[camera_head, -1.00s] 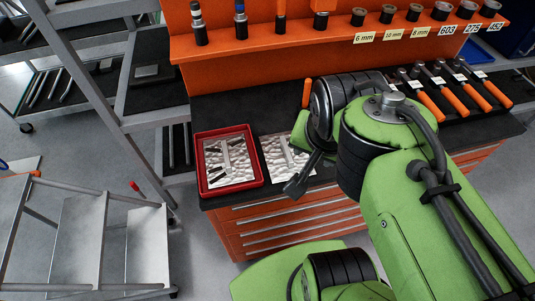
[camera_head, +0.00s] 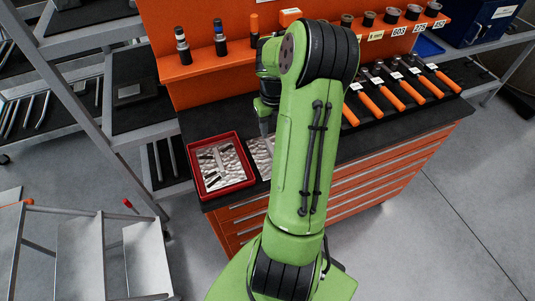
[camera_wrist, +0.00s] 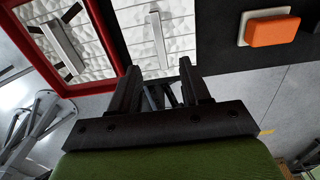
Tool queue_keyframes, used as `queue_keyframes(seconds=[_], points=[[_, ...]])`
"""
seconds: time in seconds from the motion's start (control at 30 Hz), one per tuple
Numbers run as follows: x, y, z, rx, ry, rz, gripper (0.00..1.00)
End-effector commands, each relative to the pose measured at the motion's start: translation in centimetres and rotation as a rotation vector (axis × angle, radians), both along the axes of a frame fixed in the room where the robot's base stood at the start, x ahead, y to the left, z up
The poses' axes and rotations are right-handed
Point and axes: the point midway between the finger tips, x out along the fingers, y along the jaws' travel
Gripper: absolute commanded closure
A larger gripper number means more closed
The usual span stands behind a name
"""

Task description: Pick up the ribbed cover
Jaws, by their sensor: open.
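A silver, rough-patterned plate with a raised bar handle (camera_wrist: 158,38) lies on the dark bench top; in the head view this plate (camera_head: 259,157) is partly hidden by my arm. A similar silver plate with a bar (camera_head: 220,166) lies in a red tray (camera_head: 254,180) just left of it, and also shows in the wrist view (camera_wrist: 92,62). I cannot tell for sure which is the ribbed cover. My gripper (camera_wrist: 158,72) is open and empty, its fingertips appearing just below the right-hand plate's handle in the wrist view. In the head view my gripper (camera_head: 267,122) is over the bench.
An orange block on a pale base (camera_wrist: 270,28) lies right of the plates. Orange-handled tools (camera_head: 385,95) line the bench's right side. An orange rack (camera_head: 210,65) with bottles and rings rises behind. A grey shelf frame (camera_head: 85,115) stands left, and a step cart (camera_head: 85,250) stands in front.

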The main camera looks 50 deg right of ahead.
Motion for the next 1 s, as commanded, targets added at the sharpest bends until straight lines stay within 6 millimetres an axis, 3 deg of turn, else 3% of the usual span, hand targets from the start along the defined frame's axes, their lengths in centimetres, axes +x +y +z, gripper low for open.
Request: queue_keyframes(seconds=[0.1,0.27,0.5,0.77,1.0], points=[[0.0,0.1,-2.9,0.003,0.002,0.001,0.53],[0.0,0.0,-4.8,0.001,0.001,0.001,0.53],[0.0,0.0,-9.0,0.002,0.001,0.002,0.53],[0.0,0.0,-9.7,-0.002,-0.001,0.003,0.53],[0.0,0.0,-9.6,-0.001,0.000,0.003,0.87]])
